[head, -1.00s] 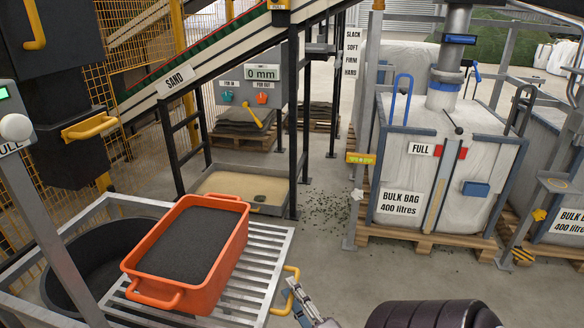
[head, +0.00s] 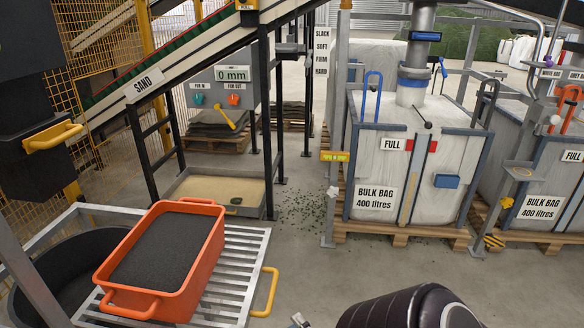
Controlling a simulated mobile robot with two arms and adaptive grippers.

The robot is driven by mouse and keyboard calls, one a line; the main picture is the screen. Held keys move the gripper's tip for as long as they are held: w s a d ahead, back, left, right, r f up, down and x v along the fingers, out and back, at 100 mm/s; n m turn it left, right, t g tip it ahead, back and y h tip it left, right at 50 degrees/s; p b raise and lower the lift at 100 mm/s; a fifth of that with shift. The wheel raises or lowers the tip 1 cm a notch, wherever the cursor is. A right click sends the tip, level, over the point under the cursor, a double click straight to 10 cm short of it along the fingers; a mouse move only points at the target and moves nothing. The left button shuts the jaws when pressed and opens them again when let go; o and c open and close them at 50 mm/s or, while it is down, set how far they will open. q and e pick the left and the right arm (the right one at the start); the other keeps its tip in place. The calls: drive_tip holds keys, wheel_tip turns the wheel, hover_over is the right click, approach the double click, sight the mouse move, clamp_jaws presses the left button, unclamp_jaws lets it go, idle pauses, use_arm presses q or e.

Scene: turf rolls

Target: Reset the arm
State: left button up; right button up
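A dark, rounded link of my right arm (head: 412,308) shows at the bottom edge. A small grey tip of what looks like my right gripper (head: 299,321) just shows at the bottom edge to its left. The rest of it is out of frame, so its opening and anything in it cannot be seen. My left gripper is not in view.
An orange tub (head: 208,262) of dark granules stands on a slatted metal rack (head: 235,285) with a yellow handle (head: 265,292). A black bin (head: 30,258) is at the left. A sand tray (head: 190,187) and bulk bag (head: 385,165) stand behind.

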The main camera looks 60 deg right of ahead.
idle(0.6)
